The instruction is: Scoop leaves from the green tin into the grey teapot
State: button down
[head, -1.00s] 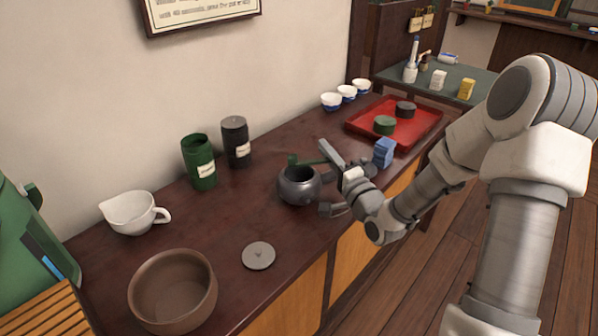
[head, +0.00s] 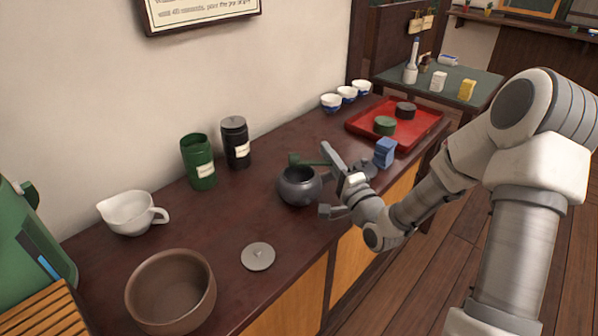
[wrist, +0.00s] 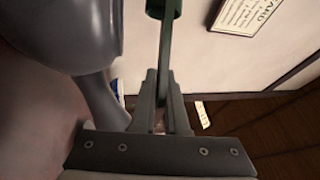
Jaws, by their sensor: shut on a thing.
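The grey teapot (head: 299,191) stands open on the dark counter, its handle on the right. My gripper (head: 333,164) is shut on the handle of a green scoop (head: 294,160) and holds it over the teapot's mouth. In the wrist view, the fingers (wrist: 164,100) pinch the scoop's handle (wrist: 164,55), with the teapot (wrist: 65,30) close on the left. Whether leaves lie in the scoop or pot cannot be told. The green tin (head: 199,165) stands upright and open at the back left of the teapot; its contents are hidden.
A black tin (head: 236,145) stands beside the green tin. A grey lid (head: 258,256), brown bowl (head: 170,292) and white pitcher (head: 130,213) are at the left. A blue block (head: 384,153) is right of my gripper, before a red tray (head: 422,124).

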jog(key=shift+d+f+m+b, duration=0.1)
jog(key=shift+f+m+b, duration=0.25)
jog(key=shift+m, duration=0.15)
jog(key=shift+r+m+t+h, duration=0.25)
jog(key=shift+m+t+h, duration=0.3)
jog(key=shift+m, duration=0.6)
jog(key=shift+r+m+t+h, duration=0.25)
jog(key=shift+m+t+h, duration=0.3)
jog(key=shift+m, duration=0.6)
dwell(0.5)
jog(key=shift+f+m, duration=0.15)
jog(key=shift+m, duration=0.15)
dwell(0.5)
